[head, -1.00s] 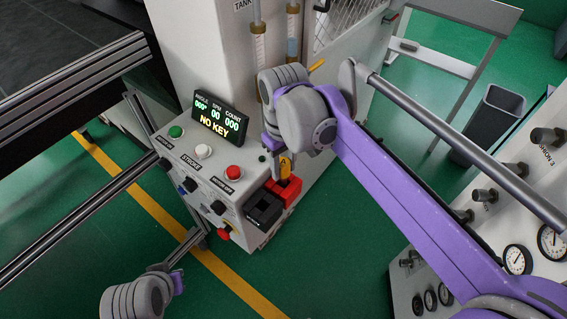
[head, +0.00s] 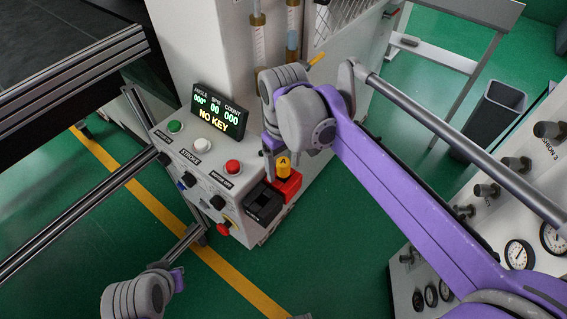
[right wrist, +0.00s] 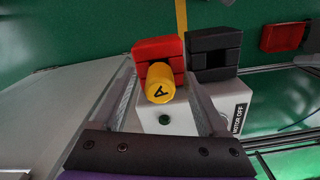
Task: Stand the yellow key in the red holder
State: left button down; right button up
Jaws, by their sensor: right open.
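The yellow key (head: 283,166), marked A on its top, stands about upright at the red holder (head: 292,187) on the control box. In the right wrist view the key (right wrist: 160,84) overlaps the near part of the red holder (right wrist: 157,48); its lower end is hidden, so I cannot tell how deep it sits. My right gripper (right wrist: 165,100) is open, its fingers spread on both sides of the key with gaps. In the head view the right gripper (head: 270,165) is at the key. My left gripper (head: 177,281) is at the lower left; its fingers cannot be made out.
A black holder (head: 263,203) stands beside the red one. The control box has green, white and red (head: 233,166) buttons close by. The display (head: 219,111) reads NO KEY. A gauge panel (head: 470,250) stands at the right; green floor lies between.

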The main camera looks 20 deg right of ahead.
jog(key=shift+r, duration=0.1)
notch_tip(320, 180, up, 11)
jog(key=shift+f+p, duration=0.2)
jog(key=shift+p, duration=0.25)
dwell(0.4)
jog(key=s+d+f+m+t, duration=0.2)
jog(key=s+d+f, duration=0.1)
jog(key=s+f, duration=0.4)
jog(key=s+d+f+m+t+p, duration=0.1)
jog(key=s+d+f+m+t, duration=0.1)
jog(key=s+f, duration=0.5)
notch_tip(320, 180, down, 6)
jog(key=shift+d+r+m+t, duration=0.1)
jog(key=shift+d+m+t, duration=0.2)
jog(key=shift+d+t, duration=0.45)
